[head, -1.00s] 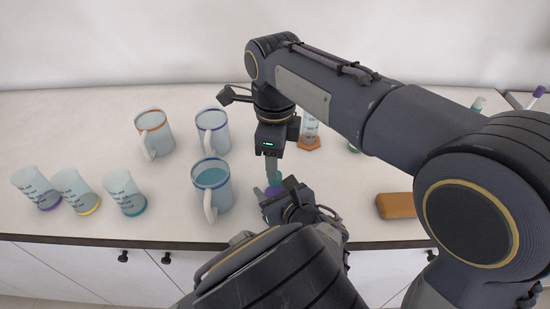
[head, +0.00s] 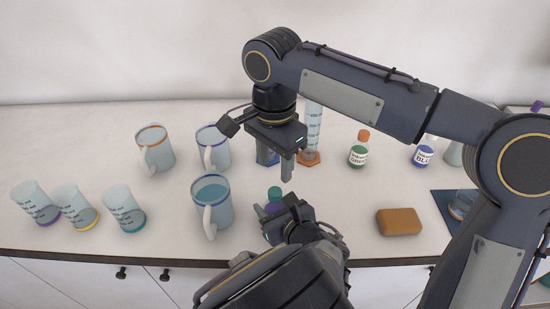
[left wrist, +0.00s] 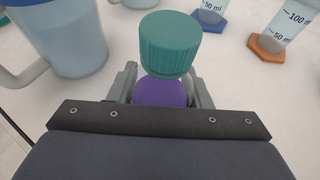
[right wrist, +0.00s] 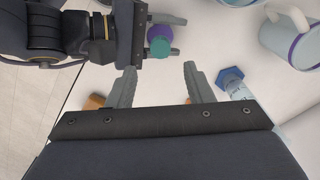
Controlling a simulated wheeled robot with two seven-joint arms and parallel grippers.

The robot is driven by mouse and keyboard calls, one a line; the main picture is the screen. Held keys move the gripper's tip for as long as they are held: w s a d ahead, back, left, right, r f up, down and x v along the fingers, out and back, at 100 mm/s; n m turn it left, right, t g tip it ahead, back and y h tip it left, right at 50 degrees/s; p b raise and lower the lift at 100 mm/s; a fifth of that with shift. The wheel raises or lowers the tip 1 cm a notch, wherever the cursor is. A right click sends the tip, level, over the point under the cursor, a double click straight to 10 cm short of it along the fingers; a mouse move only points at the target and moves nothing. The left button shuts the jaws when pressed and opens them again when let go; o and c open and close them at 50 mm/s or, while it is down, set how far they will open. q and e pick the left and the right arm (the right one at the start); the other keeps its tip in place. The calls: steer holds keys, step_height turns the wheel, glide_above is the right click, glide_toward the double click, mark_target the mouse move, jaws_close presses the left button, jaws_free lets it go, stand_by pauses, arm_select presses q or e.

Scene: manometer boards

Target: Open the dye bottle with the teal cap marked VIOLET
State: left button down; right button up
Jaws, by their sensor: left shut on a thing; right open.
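The dye bottle (left wrist: 160,93) has a purple body and a ribbed teal cap (left wrist: 168,43). The cap sits on top of the bottle; whether it is loose I cannot tell. In the head view the teal cap (head: 274,193) shows above my left gripper (head: 279,212), which is shut on the bottle near the front edge of the counter. The marking is hidden. My right gripper (head: 287,168) is open and empty, pointing down, just behind and above the cap. In the right wrist view the cap (right wrist: 160,48) lies beyond its open fingers, apart from them.
A mug of blue liquid (head: 212,205) stands close left of the bottle, with two mugs behind. Measuring cylinders (head: 313,125) stand behind my right gripper. A green-dye bottle (head: 359,152), a blue-dye bottle (head: 424,153) and a brown block (head: 399,221) are to the right. Several beakers (head: 124,207) stand left.

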mark_target(275, 191)
steer(key=shift+f, duration=3.85)
